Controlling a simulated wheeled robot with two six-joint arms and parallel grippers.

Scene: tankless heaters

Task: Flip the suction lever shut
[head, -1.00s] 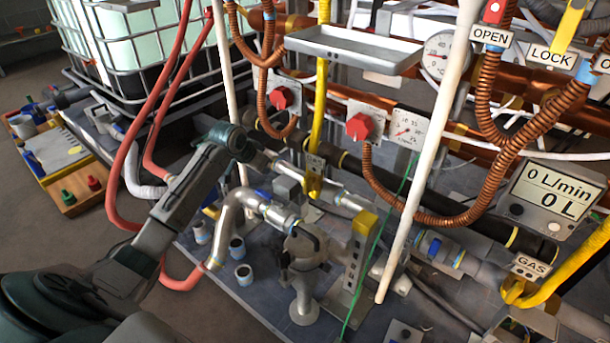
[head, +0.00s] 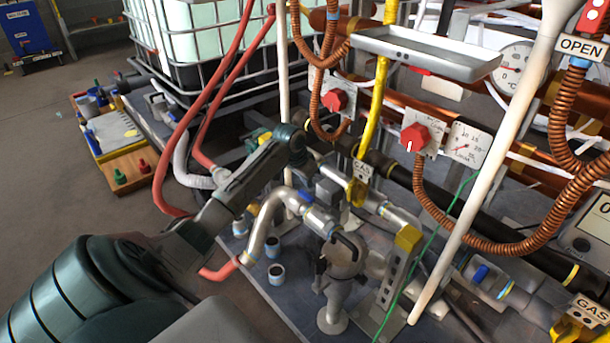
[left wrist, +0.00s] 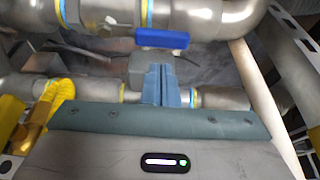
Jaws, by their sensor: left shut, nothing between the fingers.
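A blue lever (head: 305,196) sits on the bent silver pipe (head: 263,226) that runs into the pump (head: 342,268). In the left wrist view the blue lever (left wrist: 162,39) lies roughly along a silver pipe with yellow and blue bands. My left gripper (left wrist: 161,70) is shut and empty, its blue-grey fingertips just below the lever in that picture; I see a small gap. In the head view my left gripper (head: 312,170) is small and partly lost among the pipes behind the lever. My right gripper is not in view.
Another blue lever (head: 480,273) is on the pipe at right. A yellow gas pipe (head: 376,110), a white post (head: 490,160) and a green cable (head: 430,250) stand close by. Red hoses (head: 200,120) hang near my left arm. Open floor lies at left.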

